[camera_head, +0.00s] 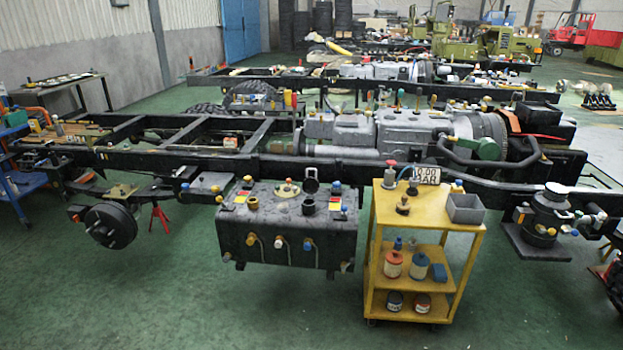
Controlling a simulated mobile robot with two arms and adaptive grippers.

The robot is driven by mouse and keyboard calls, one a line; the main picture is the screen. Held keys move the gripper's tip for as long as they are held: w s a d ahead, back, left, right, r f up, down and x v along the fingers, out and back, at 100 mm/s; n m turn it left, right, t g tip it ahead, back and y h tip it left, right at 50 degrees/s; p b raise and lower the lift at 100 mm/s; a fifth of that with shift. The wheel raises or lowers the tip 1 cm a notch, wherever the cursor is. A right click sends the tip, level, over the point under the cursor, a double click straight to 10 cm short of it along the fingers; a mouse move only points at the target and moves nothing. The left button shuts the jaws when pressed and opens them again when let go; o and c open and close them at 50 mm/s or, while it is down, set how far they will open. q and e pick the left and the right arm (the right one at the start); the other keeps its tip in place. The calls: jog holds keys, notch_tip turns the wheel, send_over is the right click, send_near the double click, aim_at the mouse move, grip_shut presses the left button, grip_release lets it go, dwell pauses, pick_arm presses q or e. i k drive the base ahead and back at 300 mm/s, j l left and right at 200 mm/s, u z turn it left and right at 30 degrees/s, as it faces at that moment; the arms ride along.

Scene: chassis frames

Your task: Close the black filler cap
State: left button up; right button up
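The black filler cap (311,181) stands raised and open on top of the dark tank (285,250), towards the right of the tank's top face. A round black neck (308,205) stands just in front of it. The tank hangs at the near side of the chassis frame, in the middle of the view. Neither of my grippers is in view, and no part of my arms shows near the cap.
A yellow cart (429,227) stands right of the tank, carrying bottles and a grey bin (465,208). Several coloured caps and fittings sit on the tank. The long chassis rail (360,172) runs behind it. Green floor (150,290) is free in front and left.

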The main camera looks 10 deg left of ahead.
aim_at(310, 186)
jog(key=i+j+z, duration=0.3)
jog(key=i+j, duration=0.75)
jog(key=i, duration=0.05)
